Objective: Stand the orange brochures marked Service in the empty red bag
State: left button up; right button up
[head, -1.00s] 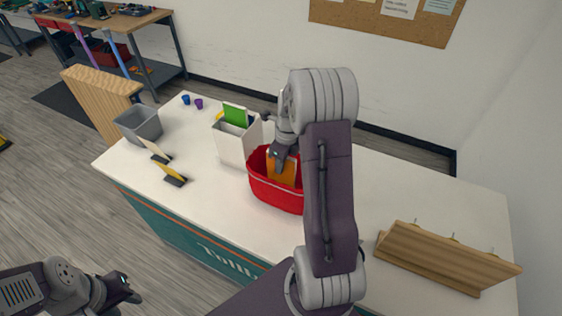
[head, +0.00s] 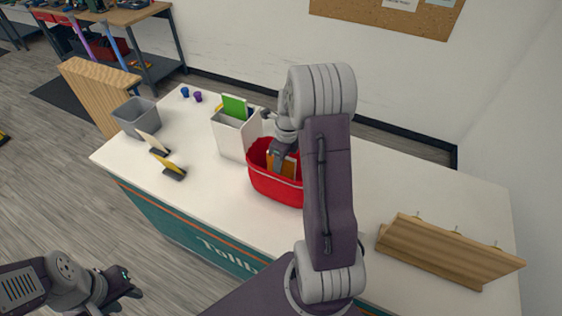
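The red bag (head: 272,187) stands open on the white counter, near the middle of the head view. The orange brochures (head: 289,168) are inside it, upright or slightly tilted, with their upper part showing above the front rim. My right gripper (head: 278,160) reaches down into the bag. One finger lies across the near face of the brochures, and it appears shut on them; the far finger is hidden. The Service marking cannot be read. My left gripper (head: 128,284) is empty and looks open, low at the left, away from the counter.
A white holder (head: 234,140) with a green brochure (head: 235,106) stands just left of the bag. Further left are a grey bin (head: 137,118), two small signs and two small cups. A wooden rack (head: 445,252) stands at the right. The counter's back right is clear.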

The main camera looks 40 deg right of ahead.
jog(key=r, duration=0.6)
jog(key=s+r+b, duration=0.1)
jog(key=r, duration=0.2)
jog(key=shift+d, duration=0.25)
